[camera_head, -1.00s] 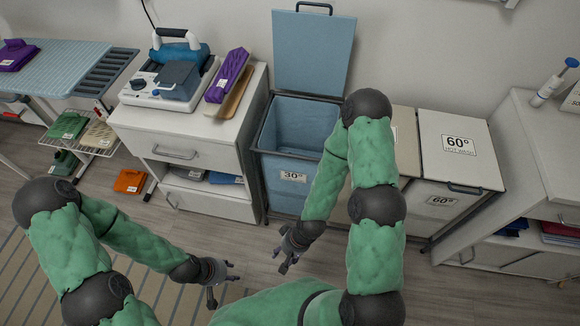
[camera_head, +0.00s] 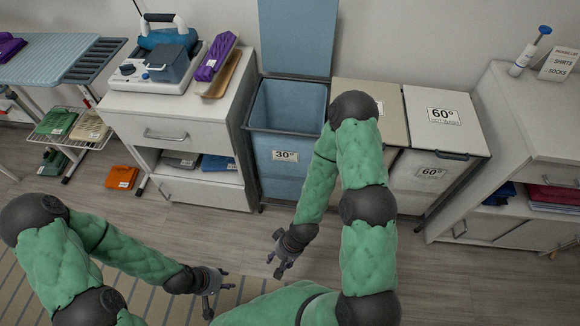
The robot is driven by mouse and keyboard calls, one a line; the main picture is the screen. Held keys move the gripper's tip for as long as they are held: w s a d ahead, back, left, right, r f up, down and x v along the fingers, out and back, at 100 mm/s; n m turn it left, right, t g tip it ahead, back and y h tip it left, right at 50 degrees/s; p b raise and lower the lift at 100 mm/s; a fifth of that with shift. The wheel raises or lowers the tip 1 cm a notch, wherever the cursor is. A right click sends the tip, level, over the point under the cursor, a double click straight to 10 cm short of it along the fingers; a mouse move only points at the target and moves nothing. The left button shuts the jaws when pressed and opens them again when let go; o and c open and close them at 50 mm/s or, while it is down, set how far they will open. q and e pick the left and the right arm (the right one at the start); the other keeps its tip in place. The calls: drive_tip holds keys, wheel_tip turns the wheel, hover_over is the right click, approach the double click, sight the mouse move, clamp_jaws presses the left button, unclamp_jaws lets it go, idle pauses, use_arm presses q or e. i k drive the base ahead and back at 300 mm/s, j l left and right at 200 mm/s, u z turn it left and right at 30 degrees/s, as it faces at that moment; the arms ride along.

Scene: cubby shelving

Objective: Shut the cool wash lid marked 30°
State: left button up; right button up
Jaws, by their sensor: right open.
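The cool wash lid (camera_head: 297,35) is a flat blue panel that stands upright, open, against the wall behind its bin. The blue bin (camera_head: 287,155) below it is marked 30° on its front, and its open top shows an empty-looking blue inside. My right gripper (camera_head: 278,268) is open and empty, low over the floor in front of the bin, well below the lid. My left gripper (camera_head: 220,283) is further left, also low over the floor, with its fingers apart and nothing between them. The lid's top edge is cut off by the frame.
A beige-lidded bin (camera_head: 372,105) partly hidden by my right arm and a white 60° bin (camera_head: 440,125) stand right of the blue bin, lids shut. A white cabinet (camera_head: 170,125) with an iron station stands left. A white shelf unit (camera_head: 525,150) is at right. Floor in front is clear.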

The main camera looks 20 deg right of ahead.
sight(297, 37)
drive_tip(key=z, duration=0.7)
drive_tip(key=i+l+z, duration=0.1)
drive_tip(key=i+z, duration=0.6)
drive_tip(key=z, duration=0.15)
